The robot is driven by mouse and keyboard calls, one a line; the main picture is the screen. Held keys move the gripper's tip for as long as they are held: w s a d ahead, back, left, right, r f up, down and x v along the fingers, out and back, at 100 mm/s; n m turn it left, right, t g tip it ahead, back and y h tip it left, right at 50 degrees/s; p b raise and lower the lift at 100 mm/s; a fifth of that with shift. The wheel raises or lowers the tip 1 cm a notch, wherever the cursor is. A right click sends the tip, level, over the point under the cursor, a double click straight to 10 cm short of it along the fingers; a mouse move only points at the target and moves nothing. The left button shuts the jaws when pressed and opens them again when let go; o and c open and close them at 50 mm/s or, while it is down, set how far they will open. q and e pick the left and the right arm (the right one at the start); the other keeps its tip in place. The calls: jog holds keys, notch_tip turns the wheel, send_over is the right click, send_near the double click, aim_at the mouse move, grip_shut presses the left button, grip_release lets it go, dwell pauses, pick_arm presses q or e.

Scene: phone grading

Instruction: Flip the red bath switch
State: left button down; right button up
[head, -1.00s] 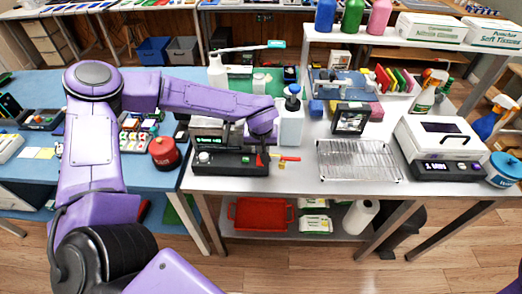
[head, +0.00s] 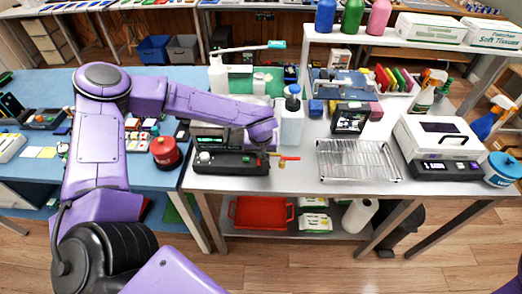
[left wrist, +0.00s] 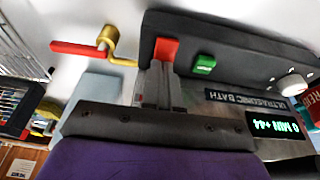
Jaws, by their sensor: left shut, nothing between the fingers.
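The ultrasonic bath (head: 222,168) stands at the left front of the grey table, its dark front panel facing me. In the left wrist view its red switch (left wrist: 166,49) sits beside a green switch (left wrist: 204,64) on the dark panel (left wrist: 235,62). My left gripper (left wrist: 157,70) is shut and empty, its fingertips right at the red switch. I cannot tell whether they touch it. My right gripper is not in view.
A brass valve with a red lever (head: 288,158) sticks out just right of the bath. A wire rack (head: 355,160) lies to the right. A red canister (head: 165,153) stands left on the blue table.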

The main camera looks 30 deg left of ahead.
pick_arm(q)
jog(key=shift+s+d+r+p, duration=0.15)
jog(key=shift+s+d+p, duration=0.15)
jog(key=shift+s, duration=0.25)
jog(key=shift+r+p, duration=0.25)
jog(key=shift+p, duration=0.15)
jog(key=p+v, duration=0.1)
jog(key=p, duration=0.1)
jog(key=p+v, duration=0.3)
jog(key=p, duration=0.1)
jog(key=shift+w+a+r, duration=0.1)
jog(key=shift+w+r, duration=0.2)
jog(key=shift+r, duration=0.15)
jog(key=shift+s+r+b, duration=0.25)
jog(key=shift+s+b, duration=0.05)
jog(key=shift+b, duration=0.65)
jog(key=s+v, duration=0.1)
jog(key=v, duration=0.7)
jog(key=shift+d+f+b, duration=0.15)
jog(key=shift+d+b, duration=0.2)
jog(key=shift+d, duration=0.05)
